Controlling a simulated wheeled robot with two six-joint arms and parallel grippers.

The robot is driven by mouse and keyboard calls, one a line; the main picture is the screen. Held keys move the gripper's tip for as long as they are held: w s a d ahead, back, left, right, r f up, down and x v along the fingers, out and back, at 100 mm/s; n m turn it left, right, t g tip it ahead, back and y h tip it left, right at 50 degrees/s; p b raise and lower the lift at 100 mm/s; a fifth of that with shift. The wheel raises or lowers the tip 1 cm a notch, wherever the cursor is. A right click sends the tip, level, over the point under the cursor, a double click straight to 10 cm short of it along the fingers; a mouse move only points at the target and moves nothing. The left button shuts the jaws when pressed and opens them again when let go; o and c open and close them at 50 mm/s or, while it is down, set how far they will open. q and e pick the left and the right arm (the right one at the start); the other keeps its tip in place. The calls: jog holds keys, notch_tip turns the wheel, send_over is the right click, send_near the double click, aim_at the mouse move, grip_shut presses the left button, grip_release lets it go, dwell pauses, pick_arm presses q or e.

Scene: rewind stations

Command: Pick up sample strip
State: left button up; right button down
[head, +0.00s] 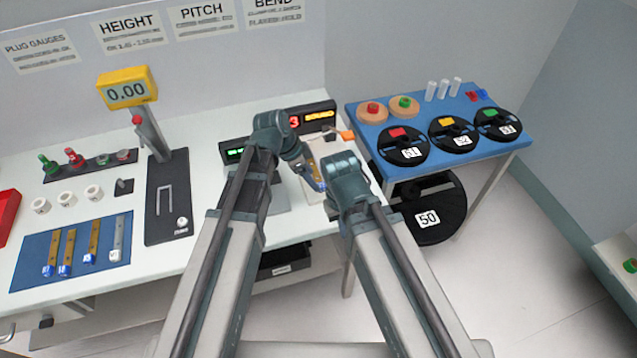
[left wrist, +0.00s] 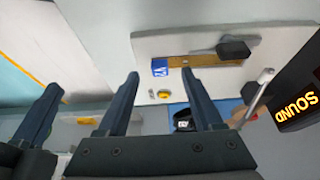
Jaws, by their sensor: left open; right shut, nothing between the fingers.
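In the left wrist view a brown sample strip (left wrist: 205,62) with a blue end block (left wrist: 160,67) lies on a white plate (left wrist: 150,44), partly under a dark clamp piece (left wrist: 235,49). My left gripper (left wrist: 160,74) is open, and the blue end shows between its fingertips. The gap in depth is hard to judge. In the head view my left gripper (head: 314,178) is at the device on the bench, with a bit of the strip beside it. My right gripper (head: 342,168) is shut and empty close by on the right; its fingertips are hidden.
Several other strips (head: 94,240) lie on a blue mat (head: 35,245) at the left. A height gauge (head: 168,200) stands on the bench. A blue table (head: 378,110) with reels is at the right. A display (head: 320,118) stands behind the grippers. The two arms are close together.

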pick_arm(q)
jog(key=b+x, duration=0.3)
jog(key=x, duration=0.1)
jog(key=shift+s+a, duration=0.1)
jog(key=shift+a, duration=0.1)
grip_shut()
